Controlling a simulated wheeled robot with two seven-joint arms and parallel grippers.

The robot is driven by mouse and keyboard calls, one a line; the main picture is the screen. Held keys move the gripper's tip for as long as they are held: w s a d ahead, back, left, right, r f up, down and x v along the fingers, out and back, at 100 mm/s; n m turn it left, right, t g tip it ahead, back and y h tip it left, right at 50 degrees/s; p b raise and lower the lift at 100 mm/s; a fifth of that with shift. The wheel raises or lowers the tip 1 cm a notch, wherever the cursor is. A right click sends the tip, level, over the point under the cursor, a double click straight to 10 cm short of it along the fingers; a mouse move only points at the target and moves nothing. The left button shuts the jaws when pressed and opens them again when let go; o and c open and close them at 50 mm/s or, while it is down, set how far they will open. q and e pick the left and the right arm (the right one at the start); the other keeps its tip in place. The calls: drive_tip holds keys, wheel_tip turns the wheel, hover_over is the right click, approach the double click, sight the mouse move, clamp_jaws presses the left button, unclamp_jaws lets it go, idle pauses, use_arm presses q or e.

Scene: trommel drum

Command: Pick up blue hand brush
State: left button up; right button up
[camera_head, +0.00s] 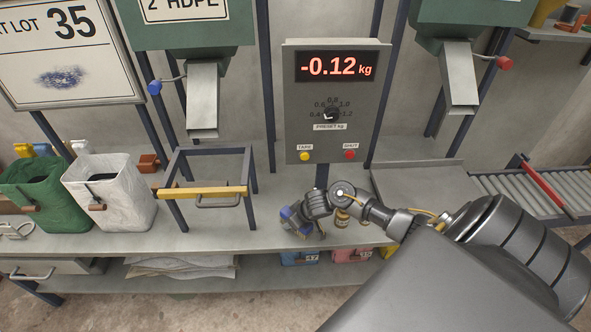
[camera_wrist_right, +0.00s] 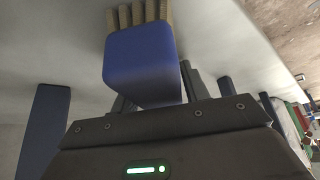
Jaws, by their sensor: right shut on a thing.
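The blue hand brush (camera_wrist_right: 140,62) fills the upper middle of the right wrist view, a blue block with tan bristles (camera_wrist_right: 138,14) pointing to the top of the picture. My right gripper (camera_wrist_right: 155,95) is shut on it, with dark fingers partly hidden behind the block. In the head view my right gripper (camera_head: 298,222) is low at the bench's front, right of the yellow-barred frame. A bit of the blue brush (camera_head: 287,212) shows there, mostly covered by the gripper. I cannot tell whether the brush touches the bench. My left gripper is not in view.
The scale panel (camera_head: 337,100) reading -0.12 kg stands behind the gripper. A small jar (camera_head: 342,217) is close to my right wrist. The frame (camera_head: 203,192), a white bag (camera_head: 115,195) and a green bag (camera_head: 40,190) stand left. Bare bench (camera_head: 190,238) lies in front of them.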

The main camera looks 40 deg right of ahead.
drive_tip(key=shift+r, duration=0.15)
wheel_tip(320, 180, up, 4)
drive_tip(key=shift+r+p, duration=0.1)
drive_tip(key=shift+p, duration=0.5)
drive_tip(key=p+v, duration=0.1)
drive_tip(key=v, duration=0.1)
drive_tip(key=s+p+v, duration=0.1)
drive_tip(key=v, duration=0.5)
drive_tip(key=shift+s+d+f+p, duration=0.15)
drive_tip(key=shift+d+f+p, duration=0.2)
drive_tip(key=shift+f+p, duration=0.05)
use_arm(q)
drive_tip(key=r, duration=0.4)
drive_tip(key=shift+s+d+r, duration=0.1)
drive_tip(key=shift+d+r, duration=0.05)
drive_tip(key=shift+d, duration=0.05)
use_arm(e)
drive_tip(key=s+d+r, duration=0.1)
drive_tip(key=s+r, duration=0.2)
drive_tip(key=s, duration=0.5)
drive_tip(key=shift+s+d, duration=0.2)
drive_tip(key=shift+d, duration=0.05)
